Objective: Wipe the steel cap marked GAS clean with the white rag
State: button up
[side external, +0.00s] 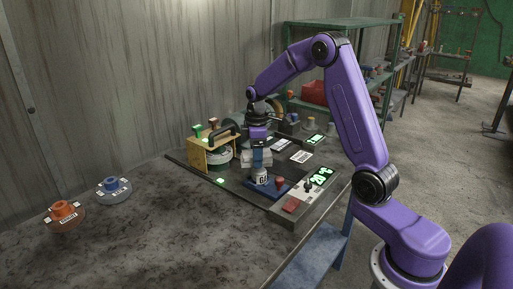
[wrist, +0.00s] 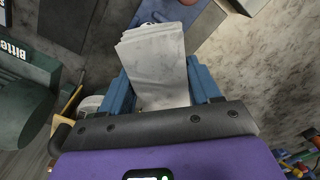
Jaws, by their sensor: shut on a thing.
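My gripper (side external: 258,150) points down over the dark work station and is shut on the white rag (side external: 250,161). In the wrist view the rag (wrist: 156,62) hangs folded between the two blue fingers. The steel cap (side external: 261,177) stands upright just below the rag, with the letters "GA" visible on its side. The rag overlaps the cap's top in the side view, and I cannot tell whether they touch. In the wrist view I cannot make out the cap behind the rag.
A yellow frame (side external: 202,155) with a black handle stands close left of my gripper. Orange (side external: 64,211) and blue (side external: 112,186) flanged parts lie far left; the front left table is clear.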

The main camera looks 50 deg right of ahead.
notch_tip(320, 180, down, 3)
jog(key=shift+r, duration=0.15)
jog(key=shift+w+d+f, duration=0.1)
jog(key=shift+d+f, duration=0.1)
jog(key=shift+f, duration=0.05)
jog(key=shift+w+d+f, duration=0.1)
jog(key=shift+d, duration=0.7)
jog(key=shift+s+d, duration=0.2)
jog(key=shift+d, duration=0.5)
jog(key=a, duration=0.3)
jog(key=shift+w+a, duration=0.2)
jog(key=shift+w, duration=0.05)
jog(key=shift+s+d, duration=0.2)
jog(key=shift+d, duration=0.5)
jog(key=shift+w+d, duration=0.2)
jog(key=shift+d, duration=0.65)
jog(key=a, duration=0.3)
jog(key=shift+s+a, duration=0.15)
jog(key=shift+s, duration=0.1)
jog(key=shift+r, duration=4.05)
